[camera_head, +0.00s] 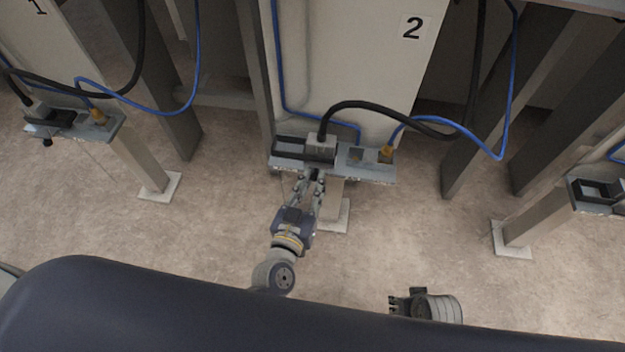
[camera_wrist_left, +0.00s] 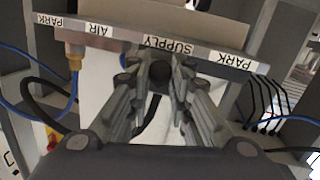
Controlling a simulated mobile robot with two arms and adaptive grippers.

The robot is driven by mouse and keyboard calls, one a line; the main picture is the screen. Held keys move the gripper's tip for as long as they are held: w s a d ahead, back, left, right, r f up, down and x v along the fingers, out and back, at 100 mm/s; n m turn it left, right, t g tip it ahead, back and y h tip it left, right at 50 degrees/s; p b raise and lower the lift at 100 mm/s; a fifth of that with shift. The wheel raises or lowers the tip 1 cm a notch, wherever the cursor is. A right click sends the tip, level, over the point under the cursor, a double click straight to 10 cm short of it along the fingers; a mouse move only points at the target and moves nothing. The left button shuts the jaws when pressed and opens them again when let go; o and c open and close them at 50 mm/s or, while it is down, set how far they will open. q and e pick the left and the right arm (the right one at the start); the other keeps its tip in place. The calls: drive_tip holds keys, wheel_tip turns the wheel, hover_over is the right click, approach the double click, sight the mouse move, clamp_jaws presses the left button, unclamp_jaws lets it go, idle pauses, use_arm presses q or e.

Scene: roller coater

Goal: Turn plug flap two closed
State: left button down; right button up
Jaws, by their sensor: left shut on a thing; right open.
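Plug station two stands at a panel marked 2 (camera_head: 412,28). Its grey bracket (camera_head: 375,172) carries a grey plug (camera_head: 320,147) with a thick black cable. A black frame-like part (camera_head: 288,150), perhaps the flap, lies beside and around the plug; its exact angle is unclear. My left gripper (camera_head: 312,176) reaches up to the bracket's front edge below the plug. In the left wrist view its fingers (camera_wrist_left: 160,68) are closed around a dark round knob (camera_wrist_left: 160,74) under the SUPPLY label (camera_wrist_left: 172,44). My right gripper (camera_head: 402,301) shows partly at the lower right, open and away from the station.
A brass fitting (camera_head: 386,153) with a blue hose sits right of the plug. Similar brackets stand left (camera_head: 88,124) and right (camera_head: 598,208). Posts on floor plates flank the station. Open floor lies between them.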

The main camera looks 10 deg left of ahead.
use_arm(q)
drive_tip(key=shift+w+r, duration=0.1)
drive_tip(key=shift+r, duration=0.05)
drive_tip(key=c, duration=1.4)
unclamp_jaws()
drive_tip(key=shift+c, duration=0.2)
drive_tip(key=s+a, duration=0.1)
drive_tip(key=s, duration=1.1)
drive_tip(key=shift+a+r, duration=0.4)
drive_tip(key=shift+r, duration=0.05)
drive_tip(key=shift+c, duration=0.4)
